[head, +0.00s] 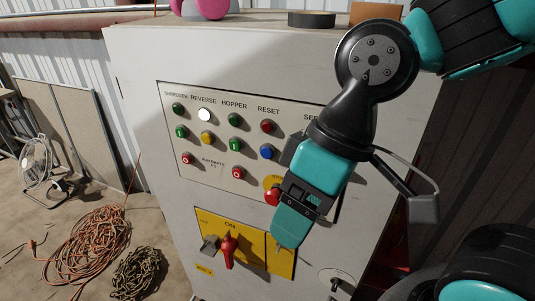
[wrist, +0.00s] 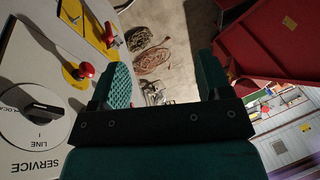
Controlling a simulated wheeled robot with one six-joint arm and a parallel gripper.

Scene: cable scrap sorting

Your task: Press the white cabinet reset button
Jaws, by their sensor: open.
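The white cabinet (head: 135,75) fills the middle of the head view, with a control panel on its front. Under the RESET label are a red button (head: 267,126) and, below it, a blue button (head: 267,152). The only white button (head: 204,115) sits under the REVERSE label. My gripper (head: 288,228) hangs in front of the panel's lower right, below and right of these buttons, and hides part of it. In the wrist view its two teal fingers (wrist: 164,80) are apart with nothing between them. The RESET buttons do not show there.
A red mushroom button (head: 272,196) is beside my gripper.

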